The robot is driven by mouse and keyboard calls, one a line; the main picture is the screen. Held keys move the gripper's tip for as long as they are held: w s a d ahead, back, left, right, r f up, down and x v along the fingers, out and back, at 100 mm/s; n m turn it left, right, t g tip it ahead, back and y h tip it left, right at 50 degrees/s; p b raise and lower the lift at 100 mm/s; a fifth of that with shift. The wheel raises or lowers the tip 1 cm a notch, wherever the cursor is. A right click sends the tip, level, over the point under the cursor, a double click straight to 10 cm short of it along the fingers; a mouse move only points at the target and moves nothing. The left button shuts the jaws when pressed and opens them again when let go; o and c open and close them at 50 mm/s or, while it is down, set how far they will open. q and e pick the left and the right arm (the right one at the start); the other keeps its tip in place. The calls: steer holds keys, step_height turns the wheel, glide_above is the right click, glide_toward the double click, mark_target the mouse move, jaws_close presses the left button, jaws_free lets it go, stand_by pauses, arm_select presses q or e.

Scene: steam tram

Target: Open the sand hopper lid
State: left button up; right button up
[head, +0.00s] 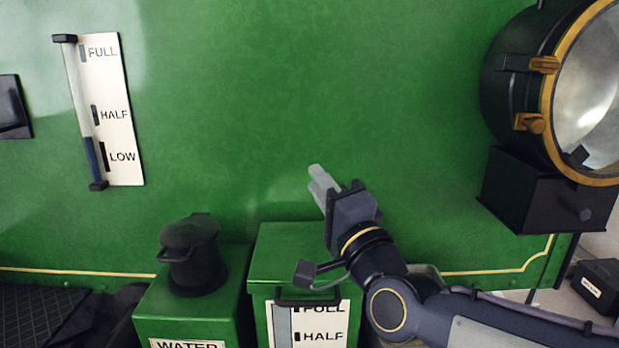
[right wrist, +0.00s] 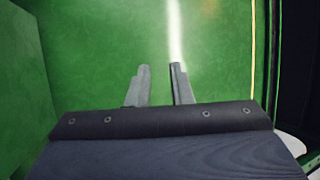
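The sand hopper looks to be the green box (head: 259,310) with the FULL and HALF gauge on its front, at the bottom middle of the head view. Its green lid (head: 285,245) lies flat and shut on top, with a dark bar handle (head: 290,300) at its front edge. My right gripper (head: 318,180) is above the lid's right part, fingers pointing up and left toward the green wall. In the right wrist view its two grey fingers (right wrist: 161,72) stand apart with nothing between them. My right forearm hides the box's right side. My left gripper is not in view.
A green WATER box (head: 195,318) with a black filler cap (head: 190,235) stands just left. A large lamp (head: 545,85) on a black bracket (head: 545,190) juts out at the right. A level gauge (head: 118,110) is on the wall. The wall between gauge and lamp is clear.

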steer(key=p+x, duration=0.2)
steer(key=x, duration=0.6)
steer(key=shift+p, duration=0.35)
steer(key=shift+s, duration=0.1)
jaws_close()
stand_by(0.9)
